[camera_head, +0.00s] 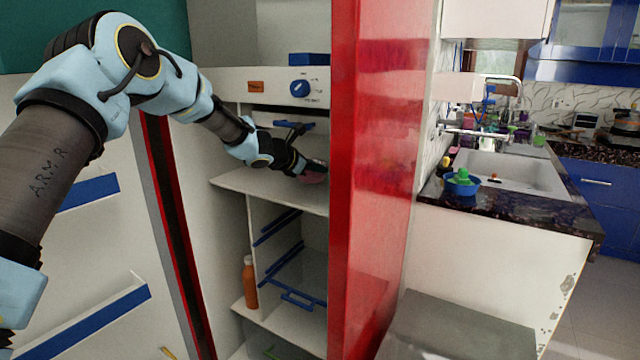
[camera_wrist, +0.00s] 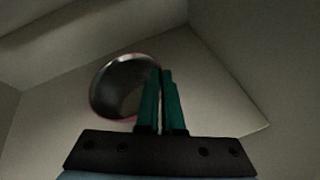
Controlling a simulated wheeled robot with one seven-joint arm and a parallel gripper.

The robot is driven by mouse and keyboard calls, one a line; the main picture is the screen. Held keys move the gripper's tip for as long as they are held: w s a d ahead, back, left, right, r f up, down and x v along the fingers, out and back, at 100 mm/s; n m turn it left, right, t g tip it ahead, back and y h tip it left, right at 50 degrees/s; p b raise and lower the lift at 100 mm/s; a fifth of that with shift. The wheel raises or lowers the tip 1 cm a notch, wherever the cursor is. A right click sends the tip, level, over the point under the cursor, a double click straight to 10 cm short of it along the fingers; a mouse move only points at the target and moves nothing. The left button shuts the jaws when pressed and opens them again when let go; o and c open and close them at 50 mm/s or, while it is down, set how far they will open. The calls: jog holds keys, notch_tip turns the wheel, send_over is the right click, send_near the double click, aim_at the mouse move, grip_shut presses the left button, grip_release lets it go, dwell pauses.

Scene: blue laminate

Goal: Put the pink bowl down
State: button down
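The pink bowl (camera_head: 313,177) is inside the open fridge, just above or on the upper shelf (camera_head: 270,186); I cannot tell if it touches. In the head view it is small and partly hidden by my gripper (camera_head: 312,166) and the red edge. In the wrist view the bowl (camera_wrist: 103,90) shows a grey inside and a thin pink rim, left of and against the green fingers. My gripper's fingers (camera_wrist: 163,75) are close together, with the bowl's right wall at them. The gripper appears shut on that wall.
A red panel (camera_head: 375,180) stands right of the fridge opening. Below the shelf are a blue-railed drawer (camera_head: 295,270) and an orange bottle (camera_head: 249,283). The open fridge door (camera_head: 85,245) is at left. The shelf's left part is bare.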

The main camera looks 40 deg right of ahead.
notch_tip(320, 180, down, 4)
jog(key=shift+r+b, duration=0.1)
jog(key=shift+b, duration=0.75)
jog(key=shift+d, duration=0.3)
jog(key=shift+w+d, duration=0.2)
jog(key=shift+s+a+r, duration=0.1)
jog(key=shift+a, duration=0.1)
jog(key=shift+f, duration=0.25)
jog(key=c, duration=1.1)
grip_release()
jog(key=shift+o, duration=0.2)
